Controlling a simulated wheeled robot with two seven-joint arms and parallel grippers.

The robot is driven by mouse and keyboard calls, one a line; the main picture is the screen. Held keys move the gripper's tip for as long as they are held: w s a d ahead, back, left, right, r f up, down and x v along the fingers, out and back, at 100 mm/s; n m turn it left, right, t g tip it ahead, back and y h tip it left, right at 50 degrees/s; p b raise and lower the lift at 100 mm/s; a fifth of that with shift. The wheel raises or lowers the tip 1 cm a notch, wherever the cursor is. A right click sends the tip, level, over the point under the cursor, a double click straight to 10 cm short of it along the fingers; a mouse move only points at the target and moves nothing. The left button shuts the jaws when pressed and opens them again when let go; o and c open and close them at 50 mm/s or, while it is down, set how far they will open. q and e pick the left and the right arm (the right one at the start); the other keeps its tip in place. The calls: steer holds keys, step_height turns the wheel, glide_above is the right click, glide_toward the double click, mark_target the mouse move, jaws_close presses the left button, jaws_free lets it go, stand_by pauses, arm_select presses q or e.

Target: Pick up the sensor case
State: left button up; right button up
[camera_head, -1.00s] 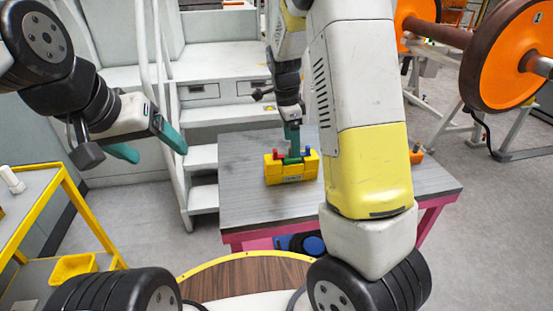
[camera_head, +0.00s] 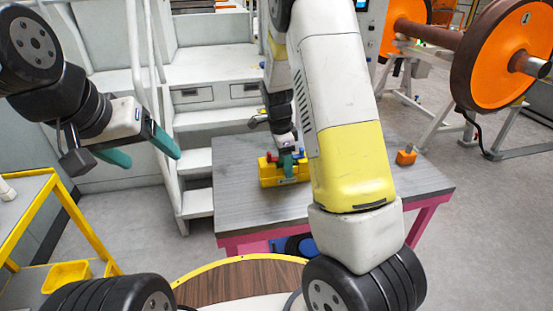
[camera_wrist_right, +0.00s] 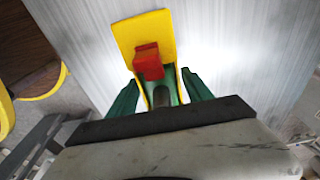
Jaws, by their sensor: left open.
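The sensor case appears to be the yellow case (camera_head: 270,174) with red and blue parts on top, on the grey table. Its yellow end also shows in the right wrist view (camera_wrist_right: 143,30), with a red block on it. My right gripper (camera_head: 288,163) is down at the top of the case. In the right wrist view its teal fingers (camera_wrist_right: 160,92) stand apart on either side of a green middle part, with yellow strips visible between. The contact is hard to see. My left gripper (camera_head: 138,147) is open and empty in the air at the left, far from the case.
The grey table (camera_head: 240,210) has free room around the case. An orange piece (camera_head: 406,156) stands on its right part. White steps (camera_head: 195,165) are behind at the left, a yellow-framed cart (camera_head: 75,215) is at far left, and an orange wheelset (camera_head: 505,55) is at right.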

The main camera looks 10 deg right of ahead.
jaws_close()
steer(key=shift+r, duration=0.1)
